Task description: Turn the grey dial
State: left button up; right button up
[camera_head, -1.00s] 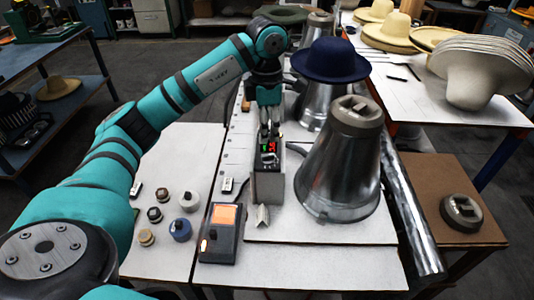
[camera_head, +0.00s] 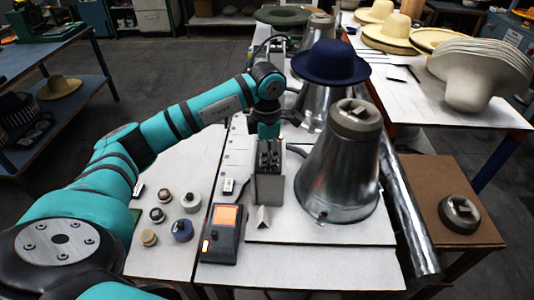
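My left gripper (camera_head: 268,160) points down at the top of a narrow grey box (camera_head: 268,188) beside the large metal cone. Its fingers overlap the box top in this view, and I cannot tell whether they touch it or are open or shut. Several small dials stand on the white table to the left: a grey one (camera_head: 157,215), a grey-and-dark one (camera_head: 164,196), a white one (camera_head: 190,202), a beige one (camera_head: 149,238) and a blue one (camera_head: 182,230). Which grey dial is meant is unclear. My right gripper is not in view.
A dark device with an orange screen (camera_head: 226,216) stands in front of the box. The metal cone (camera_head: 340,175) stands close on the right. A blue hat (camera_head: 331,62) sits on a cone behind. The white table (camera_head: 330,268) is clear at the front.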

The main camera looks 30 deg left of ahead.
pick_arm(q)
grip_shut()
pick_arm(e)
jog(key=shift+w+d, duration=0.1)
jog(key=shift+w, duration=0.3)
pick_arm(q)
jog(key=shift+n, duration=0.3)
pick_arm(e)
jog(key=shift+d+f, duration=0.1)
pick_arm(q)
jog(key=shift+n+b, duration=0.4)
jog(key=shift+n, duration=0.6)
jog(key=shift+d+n+b, duration=0.1)
jog(key=shift+n+b, duration=0.2)
jog(key=shift+n, duration=1.3)
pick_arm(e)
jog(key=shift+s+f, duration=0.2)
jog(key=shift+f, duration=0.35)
pick_arm(q)
jog(key=o, duration=0.5)
grip_release()
